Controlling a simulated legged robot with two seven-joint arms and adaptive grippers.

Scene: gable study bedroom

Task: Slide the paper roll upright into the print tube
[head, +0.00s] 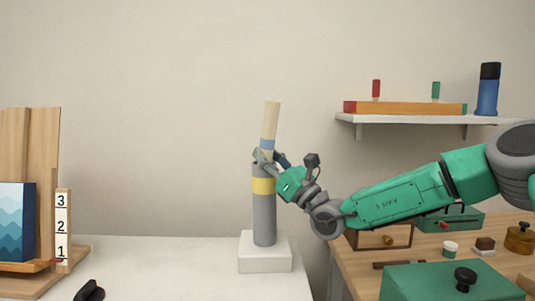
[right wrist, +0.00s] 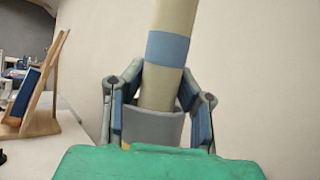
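The paper roll (head: 269,124) is a cream cylinder with a blue band, leaning slightly to the right at the top. The print tube (head: 264,215) is a grey upright cylinder with a yellow band on a white square base (head: 265,257). In the right wrist view the roll (right wrist: 173,20) drops behind the near rim of the tube (right wrist: 155,130), its lower end hidden and seemingly within the mouth. My right gripper (head: 269,158) is at the tube's top; its fingers (right wrist: 162,100) stand apart on either side of roll and rim, open. My left gripper is not in view.
A wooden stand with a blue picture (head: 14,222) and a number strip (head: 62,227) is at left, near a black object (head: 89,291). A wall shelf (head: 420,119) and a cluttered wooden desk (head: 345,265) are at right. The white table between stand and tube is clear.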

